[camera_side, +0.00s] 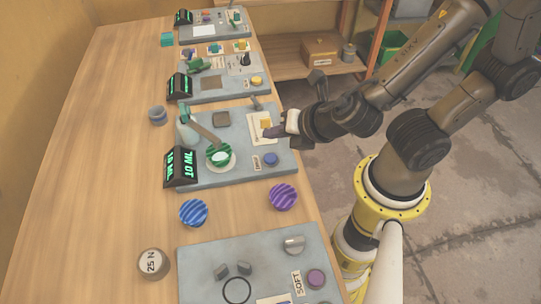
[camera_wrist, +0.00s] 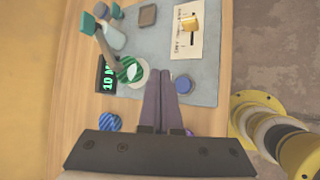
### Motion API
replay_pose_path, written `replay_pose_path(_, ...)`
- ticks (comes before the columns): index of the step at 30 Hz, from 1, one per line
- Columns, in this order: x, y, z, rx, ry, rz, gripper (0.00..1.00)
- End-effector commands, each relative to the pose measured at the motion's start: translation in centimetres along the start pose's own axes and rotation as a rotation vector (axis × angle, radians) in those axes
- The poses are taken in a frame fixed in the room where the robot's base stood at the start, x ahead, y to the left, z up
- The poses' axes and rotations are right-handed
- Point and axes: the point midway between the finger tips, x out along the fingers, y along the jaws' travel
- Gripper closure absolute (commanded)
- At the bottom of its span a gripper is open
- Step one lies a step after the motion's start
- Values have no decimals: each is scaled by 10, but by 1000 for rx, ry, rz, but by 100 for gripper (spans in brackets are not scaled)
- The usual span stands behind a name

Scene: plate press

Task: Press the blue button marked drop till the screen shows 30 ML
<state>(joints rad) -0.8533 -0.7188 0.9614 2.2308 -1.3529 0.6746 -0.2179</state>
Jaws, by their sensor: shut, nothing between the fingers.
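The blue button (camera_side: 271,159) sits on the near right part of a grey plate (camera_side: 202,179), beside a small white label too small to read. In the wrist view the blue button (camera_wrist: 183,84) is just right of my fingertips. The black screen (camera_side: 180,167) at the plate's left corner shows 10 ML in green, upside down in the side view; it shows partly in the wrist view (camera_wrist: 106,75). My gripper (camera_side: 268,131) is shut and empty, above the plate and beyond the button in the side view. Its fingers (camera_wrist: 160,74) show close together, apart from the button.
A green striped cup (camera_side: 219,154) stands on a white disc under a brown spout arm (camera_side: 202,130). A yellow switch (camera_side: 266,123) on a white panel is close to my gripper. Blue (camera_side: 194,212) and purple (camera_side: 284,196) striped pieces lie on the wooden table.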

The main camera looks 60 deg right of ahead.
Motion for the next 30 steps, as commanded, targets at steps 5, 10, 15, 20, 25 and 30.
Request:
replay_pose_path(5, 0, 0, 0, 0, 0, 0, 100)
replay_pose_path(10, 0, 0, 0, 0, 0, 0, 100)
replay_pose_path(15, 0, 0, 0, 0, 0, 0, 100)
replay_pose_path(20, -5, 0, 4, -23, -2, -8, 100)
replay_pose_path(25, -18, 9, 14, -21, -2, -8, 100)
replay_pose_path(30, -26, 17, 19, -4, -1, -3, 100)
